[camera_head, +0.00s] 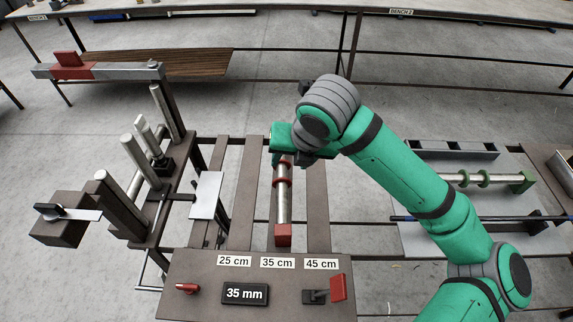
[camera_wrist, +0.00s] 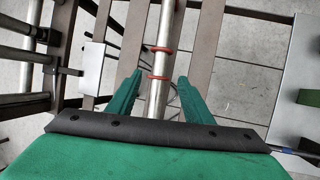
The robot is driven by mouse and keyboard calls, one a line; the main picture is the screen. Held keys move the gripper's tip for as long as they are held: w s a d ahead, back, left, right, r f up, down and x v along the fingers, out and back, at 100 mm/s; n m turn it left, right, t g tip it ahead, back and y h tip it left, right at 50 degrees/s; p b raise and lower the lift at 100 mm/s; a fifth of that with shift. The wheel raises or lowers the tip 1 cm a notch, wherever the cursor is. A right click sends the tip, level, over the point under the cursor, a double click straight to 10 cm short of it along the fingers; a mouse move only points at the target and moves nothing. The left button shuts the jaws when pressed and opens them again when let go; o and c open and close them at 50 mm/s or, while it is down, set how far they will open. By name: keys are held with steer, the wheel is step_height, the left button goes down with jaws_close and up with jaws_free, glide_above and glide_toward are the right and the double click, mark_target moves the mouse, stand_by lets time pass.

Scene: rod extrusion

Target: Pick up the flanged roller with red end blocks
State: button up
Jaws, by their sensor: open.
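The flanged roller (camera_head: 283,199) is a silver rod with red rings and a red block at its near end. It lies lengthwise on the dark rails in the middle of the machine. Its far end is hidden behind my gripper in the head view. In the wrist view the roller (camera_wrist: 160,62) runs up the picture, with two red rings showing. My gripper (camera_wrist: 155,85) is open, with one green finger on each side of the rod. I cannot tell how far above the rod the fingertips are.
A similar roller with green blocks (camera_head: 483,179) lies on a grey tray (camera_head: 420,245) at the right. A cutting unit with several upright posts (camera_head: 141,160) stands left of the roller. A front panel (camera_head: 185,308) has length labels and a "35 mm" sign.

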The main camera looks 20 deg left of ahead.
glide_above(283, 174)
steer(key=d, duration=0.2)
steer(key=f, duration=0.3)
steer(key=s+f, duration=0.1)
steer(key=shift+a+f, duration=0.25)
steer(key=shift+f, duration=0.1)
steer(key=shift+w+a+f, duration=0.1)
steer(key=shift+a+f, duration=0.1)
steer(key=shift+f, duration=0.5)
steer(key=shift+x, duration=1.95)
steer(key=shift+d, duration=0.15)
jaws_close()
